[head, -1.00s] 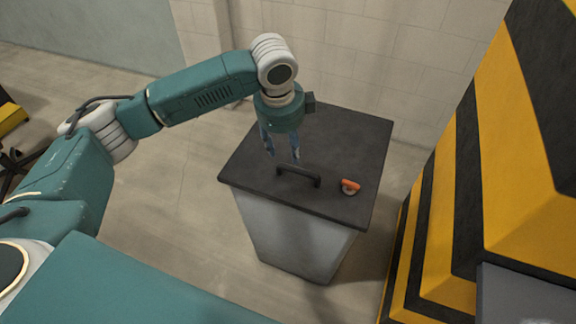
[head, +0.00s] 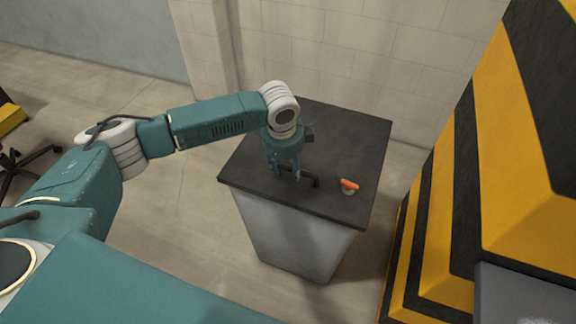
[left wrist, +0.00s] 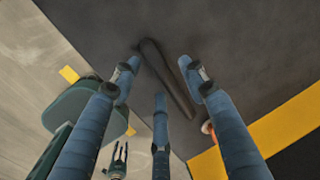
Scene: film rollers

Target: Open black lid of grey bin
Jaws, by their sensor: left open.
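The grey bin (head: 290,235) stands on the floor with its flat black lid (head: 340,145) shut on top. A dark bar handle (head: 312,182) is on the lid near its front edge; it also shows in the left wrist view (left wrist: 171,80). My left gripper (head: 286,175) points down at the handle, its fingers open. In the left wrist view the handle runs between the spread blue fingertips (left wrist: 160,66); I cannot tell whether they touch it. A small gripper, apparently my right one (left wrist: 118,158), shows low in the left wrist view, too small to read.
A small orange-topped object (head: 349,187) sits on the lid, right of the handle. A yellow-and-black striped structure (head: 440,220) stands close on the right. A pale block wall (head: 340,50) is behind the bin.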

